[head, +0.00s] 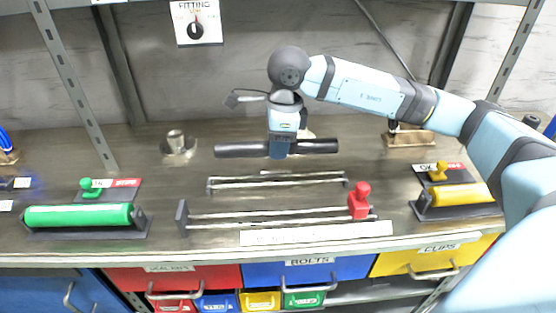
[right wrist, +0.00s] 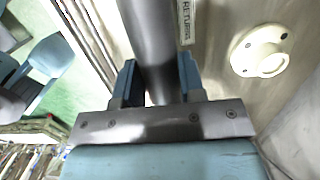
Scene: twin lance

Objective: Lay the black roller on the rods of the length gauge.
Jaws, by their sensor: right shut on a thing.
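The black roller (head: 240,151) is held level above the back of the bench, its ends sticking out on both sides of my right gripper (head: 279,150). In the right wrist view the roller (right wrist: 147,40) passes between the two blue fingers of the gripper (right wrist: 157,82), which is shut on it. What looks like the length gauge (head: 265,214) lies nearer the front edge: two parallel rods with a dark end plate at left and a red knobbed block (head: 359,205) at right. Its rods carry nothing. The roller is behind and apart from it. My left gripper is not in view.
A smaller empty pair of rods (head: 277,182) lies between roller and gauge. A green roller (head: 78,215) sits in a holder at left, a yellow roller (head: 460,195) at right. A round metal fitting (head: 177,145) stands at back left. A pale strip (head: 316,233) lies in front.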

